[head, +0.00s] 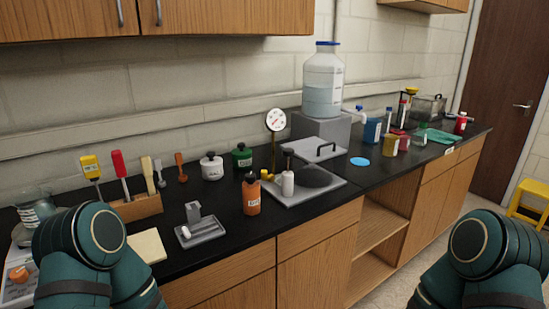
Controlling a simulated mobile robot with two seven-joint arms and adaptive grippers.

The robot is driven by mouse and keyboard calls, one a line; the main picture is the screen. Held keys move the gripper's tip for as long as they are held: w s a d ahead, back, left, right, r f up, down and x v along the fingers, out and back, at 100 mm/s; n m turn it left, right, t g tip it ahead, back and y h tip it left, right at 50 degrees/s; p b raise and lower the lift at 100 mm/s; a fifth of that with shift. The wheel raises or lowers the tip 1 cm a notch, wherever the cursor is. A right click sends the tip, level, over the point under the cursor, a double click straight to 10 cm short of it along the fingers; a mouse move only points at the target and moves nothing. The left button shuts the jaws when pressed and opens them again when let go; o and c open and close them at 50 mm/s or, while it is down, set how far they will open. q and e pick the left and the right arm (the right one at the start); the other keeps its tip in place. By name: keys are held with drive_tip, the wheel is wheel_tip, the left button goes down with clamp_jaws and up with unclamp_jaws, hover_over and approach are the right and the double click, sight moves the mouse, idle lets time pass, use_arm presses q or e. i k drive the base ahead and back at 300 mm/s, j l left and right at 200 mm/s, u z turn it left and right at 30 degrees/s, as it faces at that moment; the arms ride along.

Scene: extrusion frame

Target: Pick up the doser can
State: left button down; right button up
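Several small containers stand on the black counter, and I cannot read their labels well enough to tell which is the doser can. An orange can with a dark cap (251,196) stands near the front edge. A white can with a black cap (212,167) and a green can with a dark cap (242,156) stand farther back. A small white bottle with a dark top (288,183) stands on a grey tray. Only teal links of my arms show at the lower left and lower right. Neither gripper is in view.
A wooden rack of handled tools (136,206), a grey dish with a block (200,230) and a beige pad (147,245) occupy the counter's left. A pressure gauge (275,120) and large water jug (323,82) rise behind. Bare counter (225,205) lies left of the orange can.

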sight(250, 193)
drive_tip(key=u, duration=1.6)
drive_tip(key=l, duration=1)
drive_tip(key=k+u, duration=0.05)
